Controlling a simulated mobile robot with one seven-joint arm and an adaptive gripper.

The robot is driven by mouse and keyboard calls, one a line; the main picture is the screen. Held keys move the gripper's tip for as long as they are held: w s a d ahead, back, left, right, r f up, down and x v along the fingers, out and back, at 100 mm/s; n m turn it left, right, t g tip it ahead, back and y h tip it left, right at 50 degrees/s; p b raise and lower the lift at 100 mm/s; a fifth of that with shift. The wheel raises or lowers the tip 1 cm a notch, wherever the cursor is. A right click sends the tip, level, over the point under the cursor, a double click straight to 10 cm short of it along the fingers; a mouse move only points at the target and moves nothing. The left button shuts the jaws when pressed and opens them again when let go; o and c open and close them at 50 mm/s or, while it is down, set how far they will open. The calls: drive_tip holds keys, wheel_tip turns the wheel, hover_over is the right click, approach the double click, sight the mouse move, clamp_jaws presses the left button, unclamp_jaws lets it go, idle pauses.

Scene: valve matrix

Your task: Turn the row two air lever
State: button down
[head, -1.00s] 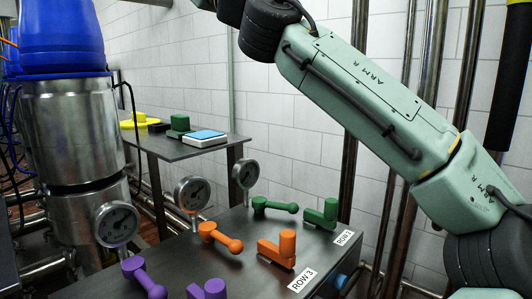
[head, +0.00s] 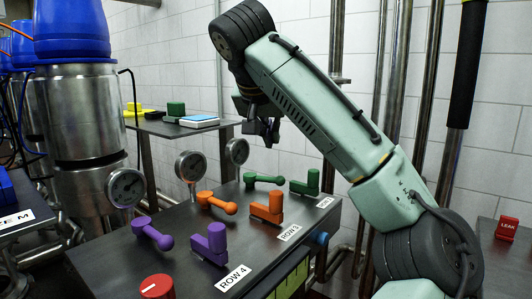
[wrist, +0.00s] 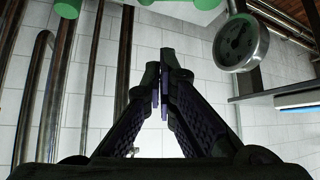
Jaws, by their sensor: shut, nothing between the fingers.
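Two green levers stand at the far end of the dark valve table: a ball-ended one (head: 263,178) and an upright block-shaped one (head: 308,184). The small label beside the green row is too small to read surely. Which lever is the air one I cannot tell. My gripper (head: 267,130) hangs above and behind the green row, clear of it. In the wrist view my gripper (wrist: 163,90) is shut and empty. A green knob (wrist: 68,8) shows at that view's top left, apart from the fingers.
Orange levers (head: 266,208) stand by the ROW 3 label, purple ones (head: 208,243) by ROW 4. Gauges (head: 237,151) line the table's left side. A red knob (head: 155,287) is at the front. Vertical pipes (head: 398,95) and a tiled wall stand behind.

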sight(264, 179)
drive_tip(key=w+f, duration=0.1)
drive_tip(key=f, duration=0.1)
drive_tip(key=w+f+p, duration=0.1)
drive_tip(key=f, duration=0.2)
drive_tip(key=w+f+p, duration=0.1)
drive_tip(key=f, duration=0.1)
drive_tip(key=shift+d+f, duration=0.2)
drive_tip(key=shift+d, duration=0.2)
drive_tip(key=shift+s+a+f, duration=0.1)
drive_tip(key=shift+s+f, duration=0.1)
